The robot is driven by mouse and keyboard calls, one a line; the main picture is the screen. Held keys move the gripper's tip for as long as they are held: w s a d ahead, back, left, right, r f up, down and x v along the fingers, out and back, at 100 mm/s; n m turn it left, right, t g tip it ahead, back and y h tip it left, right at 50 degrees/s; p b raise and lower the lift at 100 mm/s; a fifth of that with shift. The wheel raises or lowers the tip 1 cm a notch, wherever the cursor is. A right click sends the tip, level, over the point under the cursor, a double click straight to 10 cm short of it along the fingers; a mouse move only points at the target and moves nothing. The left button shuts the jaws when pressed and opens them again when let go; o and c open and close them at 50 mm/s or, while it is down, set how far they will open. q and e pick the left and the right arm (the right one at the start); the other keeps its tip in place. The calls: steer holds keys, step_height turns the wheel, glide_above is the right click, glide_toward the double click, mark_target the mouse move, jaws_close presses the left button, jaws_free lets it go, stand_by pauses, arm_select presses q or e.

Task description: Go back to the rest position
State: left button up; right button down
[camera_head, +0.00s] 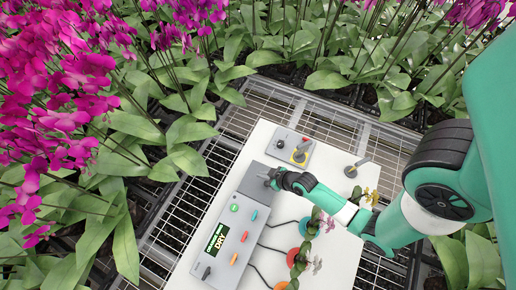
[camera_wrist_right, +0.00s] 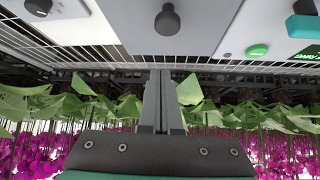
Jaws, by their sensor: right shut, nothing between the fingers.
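My right gripper (camera_head: 270,178) comes in from the right in the head view. Its fingers are together over the upper end of the grey control box (camera_head: 207,250), with nothing between them. In the right wrist view the shut fingers (camera_wrist_right: 160,78) point toward a grey plate with a dark round knob (camera_wrist_right: 167,20). A gap shows between the fingertips and the knob. The control box has a lit green display (camera_head: 217,238) and several coloured levers. My left gripper is in neither view.
The box stands on a white board (camera_head: 258,138) over a wire-mesh bench (camera_head: 225,118). A small switch box (camera_head: 290,148) and a grey post (camera_head: 357,164) stand behind. Small plants on coloured discs (camera_head: 293,257) are below my arm. Magenta orchids (camera_head: 60,110) crowd the left and back.

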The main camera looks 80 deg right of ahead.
steer(key=v, duration=0.6)
steer(key=shift+s+p, duration=0.4)
steer(key=shift+a+r, duration=0.15)
